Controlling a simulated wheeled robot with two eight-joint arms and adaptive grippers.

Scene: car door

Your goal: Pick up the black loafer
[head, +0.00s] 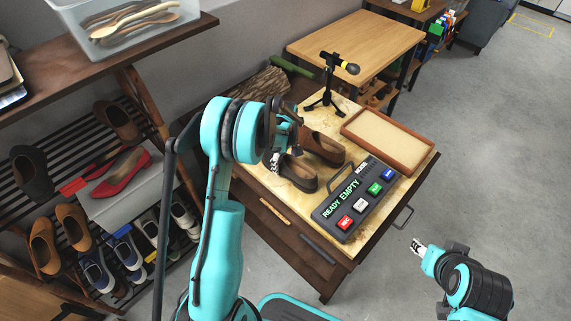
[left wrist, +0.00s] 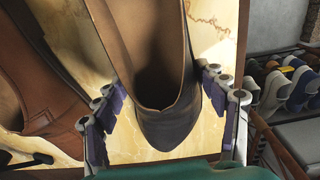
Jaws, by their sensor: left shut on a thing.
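The black loafer (head: 299,174) sits on the marble-patterned top of the cabinet, beside a brown loafer (head: 323,147). My left gripper (head: 276,162) is at one end of it. In the left wrist view the black loafer's dark end (left wrist: 167,132) lies between my left fingers, which are shut on it; its brown lining shows. The brown loafer also shows at the left of that view (left wrist: 45,90). Whether the black loafer is clear of the surface cannot be told. My right gripper (head: 418,247) is off the cabinet at the lower right, its finger gap too small to judge.
On the cabinet are a button console (head: 352,200) reading "READY EMPTY", an empty brown-rimmed tray (head: 388,140) and a microphone on a tripod (head: 328,85). A shoe rack (head: 75,150) with several shoes stands at left. Open floor lies at right.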

